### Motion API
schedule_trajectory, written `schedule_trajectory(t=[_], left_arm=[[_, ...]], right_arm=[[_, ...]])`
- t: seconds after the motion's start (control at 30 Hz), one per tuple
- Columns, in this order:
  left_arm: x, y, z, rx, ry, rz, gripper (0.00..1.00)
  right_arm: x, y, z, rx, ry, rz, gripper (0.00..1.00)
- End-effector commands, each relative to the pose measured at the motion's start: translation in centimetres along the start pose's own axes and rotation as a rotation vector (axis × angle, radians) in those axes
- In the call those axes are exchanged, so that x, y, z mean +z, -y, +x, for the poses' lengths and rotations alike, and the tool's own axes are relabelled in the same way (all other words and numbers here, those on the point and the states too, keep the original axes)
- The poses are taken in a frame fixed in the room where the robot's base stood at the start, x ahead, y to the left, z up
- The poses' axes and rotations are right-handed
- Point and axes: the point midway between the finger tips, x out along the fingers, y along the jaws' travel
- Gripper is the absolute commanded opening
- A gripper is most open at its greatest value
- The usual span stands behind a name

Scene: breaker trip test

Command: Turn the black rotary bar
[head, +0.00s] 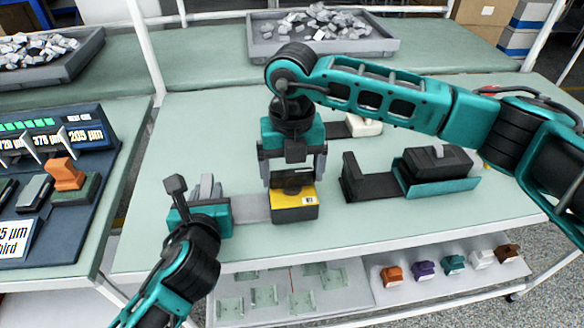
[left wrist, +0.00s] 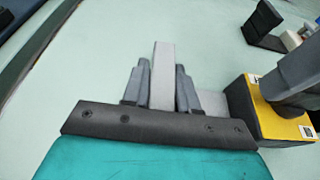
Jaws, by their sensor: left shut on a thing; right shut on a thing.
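A black box with a yellow top (head: 294,203) stands near the front of the bench; the black rotary bar (head: 292,190) is on top, mostly hidden by my right gripper. My right gripper (head: 292,181) points straight down and is shut on that bar. My left gripper (head: 208,190) is left of the box, shut on an upright light grey bar. In the left wrist view the grey bar (left wrist: 162,75) stands between both fingers, and a flat grey plate (left wrist: 211,103) runs from beside it towards the yellow-topped box (left wrist: 267,107).
A black L-shaped stand (head: 368,180) and a teal tray with a black device (head: 437,168) stand to the right. A blue panel with gauges (head: 45,220) is at the left. Trays of grey parts (head: 322,45) are behind.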

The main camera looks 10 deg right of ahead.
Motion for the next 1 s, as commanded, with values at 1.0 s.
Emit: schedule_trajectory(t=[1.0], left_arm=[[-0.05, -0.05, 0.03, 0.002, -0.001, 0.001, 0.0]], right_arm=[[0.03, 0.0, -0.15, 0.0, 0.001, -0.546, 0.59]])
